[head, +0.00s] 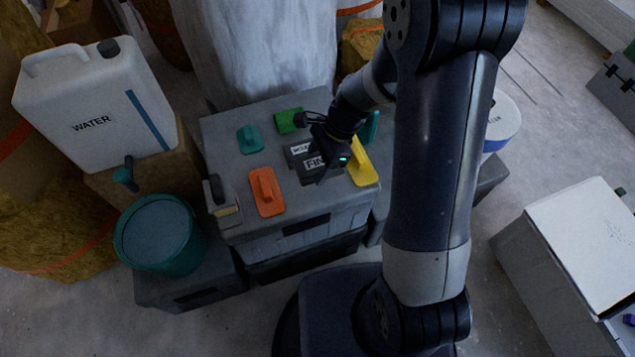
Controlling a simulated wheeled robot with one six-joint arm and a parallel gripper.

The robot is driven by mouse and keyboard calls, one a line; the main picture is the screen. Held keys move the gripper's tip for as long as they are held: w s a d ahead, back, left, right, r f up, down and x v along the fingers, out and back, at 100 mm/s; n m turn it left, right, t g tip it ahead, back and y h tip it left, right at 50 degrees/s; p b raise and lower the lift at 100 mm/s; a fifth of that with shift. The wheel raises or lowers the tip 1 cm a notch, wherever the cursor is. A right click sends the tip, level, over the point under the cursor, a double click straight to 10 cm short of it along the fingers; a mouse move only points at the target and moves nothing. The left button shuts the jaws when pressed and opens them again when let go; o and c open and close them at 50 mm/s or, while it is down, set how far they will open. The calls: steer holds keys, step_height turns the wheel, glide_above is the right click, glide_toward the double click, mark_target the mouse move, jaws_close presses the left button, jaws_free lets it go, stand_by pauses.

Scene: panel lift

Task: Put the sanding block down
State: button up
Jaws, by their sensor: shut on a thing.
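My gripper (334,153) is over the grey case lid (236,235), at the dark block with white lettering starting "FIN" (314,163). I take this to be the sanding block. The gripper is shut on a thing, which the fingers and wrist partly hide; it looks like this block. A smaller white label (299,149) shows just behind the lettering; I cannot tell whether it is on the same block. I cannot tell whether the block touches the lid.
Around it on the lid are an orange float (266,191), a yellow float (362,168), a teal float (250,140), a green pad (289,121) and a brush (221,197). A water canister (92,105) and teal bucket (160,238) stand left. Bare lid shows front right.

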mark_target(315, 193)
step_height(315, 193, down, 9)
steer(key=shift+f+b, duration=0.1)
steer(key=shift+b, duration=0.85)
steer(key=shift+f, duration=0.25)
steer(key=o, duration=0.7)
steer(key=shift+s, duration=0.1)
steer(key=shift+o, duration=1.2)
steer(key=shift+s+f+b, duration=0.15)
steer(key=shift+f+b, duration=0.05)
steer(key=shift+b, duration=0.1)
steer(key=shift+r+p, duration=0.4)
steer(key=shift+r, duration=0.1)
steer(key=p+v, duration=0.1)
steer(key=v, duration=0.5)
steer(key=p+v, duration=0.1)
steer(key=v, duration=0.5)
steer(key=shift+w, duration=0.25)
